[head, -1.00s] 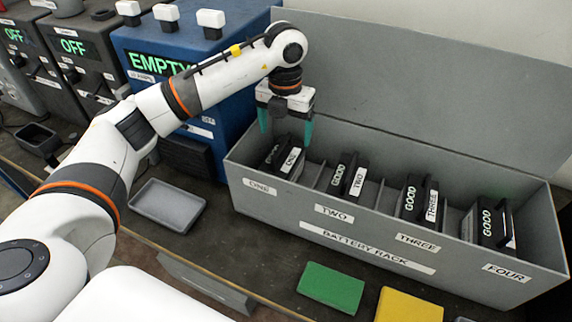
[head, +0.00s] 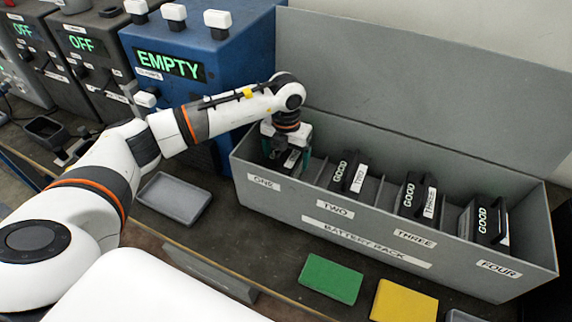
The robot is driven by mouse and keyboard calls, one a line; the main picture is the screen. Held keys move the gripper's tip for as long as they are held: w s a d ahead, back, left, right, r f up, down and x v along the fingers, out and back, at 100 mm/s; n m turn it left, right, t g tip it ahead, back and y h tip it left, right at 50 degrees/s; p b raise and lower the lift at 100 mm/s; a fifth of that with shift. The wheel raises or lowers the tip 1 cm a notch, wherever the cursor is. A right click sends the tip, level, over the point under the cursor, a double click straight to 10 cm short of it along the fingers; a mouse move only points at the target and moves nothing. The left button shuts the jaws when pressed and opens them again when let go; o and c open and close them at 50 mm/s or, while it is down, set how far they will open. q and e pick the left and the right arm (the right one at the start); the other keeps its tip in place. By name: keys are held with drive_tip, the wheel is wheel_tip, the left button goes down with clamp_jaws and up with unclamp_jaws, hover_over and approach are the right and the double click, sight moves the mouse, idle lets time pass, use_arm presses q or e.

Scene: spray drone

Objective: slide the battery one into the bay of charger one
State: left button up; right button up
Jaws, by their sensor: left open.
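Battery one (head: 291,159), a black pack with a white label, stands in the slot marked ONE at the left end of the grey battery rack (head: 330,222). My left gripper (head: 286,150) is down in that slot, open, with its green fingers on either side of the battery's top. The wrist hides much of the battery, and I cannot tell whether the fingers touch it. Two dark grey units with green OFF displays (head: 82,44) stand at the back left. I cannot read which is charger one. My right gripper is out of view.
Batteries two (head: 348,172), three (head: 418,196) and four (head: 485,220) stand in the rack, marked GOOD. A blue box (head: 225,75) reading EMPTY stands behind my left arm. A grey tray (head: 174,198), a green pad (head: 331,279) and a yellow pad (head: 404,301) lie in front.

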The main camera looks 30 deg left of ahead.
use_arm(q)
clamp_jaws()
drive_tip(key=shift+w+r, duration=0.15)
drive_tip(key=shift+r, duration=0.05)
drive_tip(key=shift+r, duration=0.1)
